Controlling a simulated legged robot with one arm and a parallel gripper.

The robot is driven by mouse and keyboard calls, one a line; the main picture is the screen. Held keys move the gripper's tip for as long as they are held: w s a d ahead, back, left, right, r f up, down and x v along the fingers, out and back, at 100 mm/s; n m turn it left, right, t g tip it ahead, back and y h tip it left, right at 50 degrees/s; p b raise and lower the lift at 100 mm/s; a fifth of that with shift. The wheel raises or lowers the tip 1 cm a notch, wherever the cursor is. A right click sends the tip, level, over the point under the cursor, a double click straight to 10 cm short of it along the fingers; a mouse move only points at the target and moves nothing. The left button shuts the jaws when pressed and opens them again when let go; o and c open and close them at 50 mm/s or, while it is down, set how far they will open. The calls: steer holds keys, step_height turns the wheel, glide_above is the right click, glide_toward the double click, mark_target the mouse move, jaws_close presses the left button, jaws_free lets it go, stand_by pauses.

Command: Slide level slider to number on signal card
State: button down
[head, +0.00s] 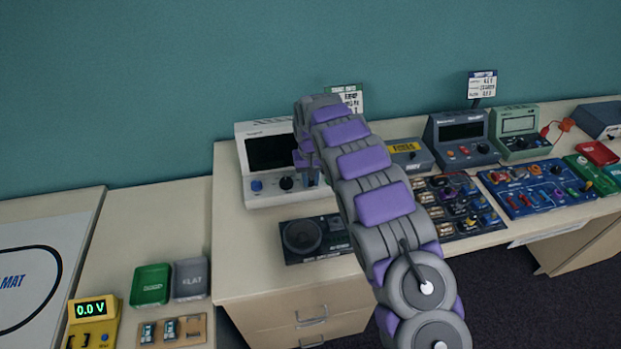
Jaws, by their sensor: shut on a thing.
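A white bench instrument (262,128) with a dark screen and front knobs stands at the back of the desk. My arm arches over from the lower right and bends down at its right front. My gripper (311,176) is at the instrument's front panel, mostly hidden by my own arm. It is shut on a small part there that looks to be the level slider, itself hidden. A small printed card (353,98) stands behind my arm, partly covered. Another card (482,84) stands on a dark holder to the right. The writing on both is too small to read.
A dark speaker board (302,238) lies in front of the instrument. Other instruments (460,135) and a blue circuit board (540,187) fill the desk's right side. On the left are green (151,284) and grey (190,278) trays and a yellow meter (92,320) reading 0.0 V.

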steer(key=shift+a, duration=0.1)
steer(key=shift+w+a+r+p, duration=0.1)
steer(key=shift+w+a+p, duration=0.05)
steer(key=shift+w+p, duration=0.35)
steer(key=shift+w+a+p, duration=0.2)
steer(key=shift+w+p, duration=0.25)
steer(key=shift+w, duration=0.3)
steer(key=c, duration=1)
jaws_free()
steer(key=shift+o, duration=0.2)
steer(key=shift+s, duration=0.1)
